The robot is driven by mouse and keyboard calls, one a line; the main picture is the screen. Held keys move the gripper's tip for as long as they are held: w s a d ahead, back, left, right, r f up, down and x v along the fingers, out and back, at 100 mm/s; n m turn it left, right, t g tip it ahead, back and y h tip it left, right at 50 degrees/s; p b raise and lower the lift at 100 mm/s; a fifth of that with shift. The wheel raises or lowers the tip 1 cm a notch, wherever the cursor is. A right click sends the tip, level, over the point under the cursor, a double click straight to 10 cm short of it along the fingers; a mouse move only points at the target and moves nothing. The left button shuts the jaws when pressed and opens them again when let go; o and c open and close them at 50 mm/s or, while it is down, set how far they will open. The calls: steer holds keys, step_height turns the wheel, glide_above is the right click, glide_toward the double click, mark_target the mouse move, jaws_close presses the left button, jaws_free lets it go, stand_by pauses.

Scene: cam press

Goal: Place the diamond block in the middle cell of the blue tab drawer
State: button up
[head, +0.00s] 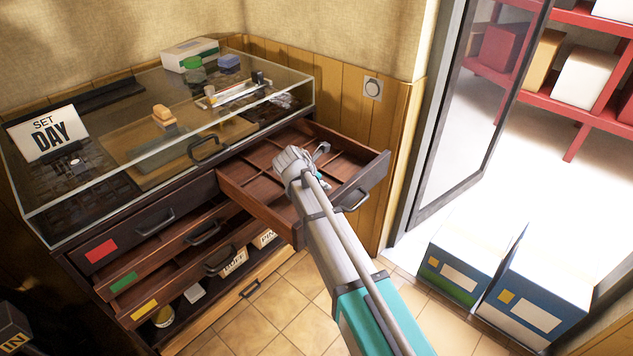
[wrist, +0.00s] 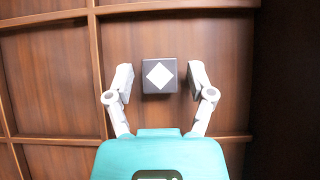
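The diamond block (wrist: 160,76), dark with a white diamond on its top, shows in the wrist view inside a wooden drawer cell, with a divider to its left. My gripper (wrist: 159,80) is open around it, one finger on each side with a gap between each finger and the block. In the head view my gripper (head: 321,170) is over the pulled-out upper right drawer (head: 262,208). I cannot make out the block there, behind my gripper. The drawer's tab colour is not visible.
The glass-topped cabinet (head: 135,110) has drawers with red (head: 101,250), green (head: 124,281) and yellow (head: 145,309) tabs on the left; some stand partly out. A glass door (head: 470,110) and blue boxes (head: 535,300) are at the right. Tiled floor is clear in front.

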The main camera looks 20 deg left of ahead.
steer(key=shift+r, duration=0.15)
stand_by(0.3)
steer(key=shift+p+v, duration=1.15)
steer(key=shift+v, duration=0.05)
steer(key=p+v, duration=0.7)
steer(key=v, duration=0.2)
steer(key=shift+s+a+r, duration=0.15)
steer(key=shift+s+r, duration=0.05)
steer(key=shift+s, duration=0.2)
stand_by(1.3)
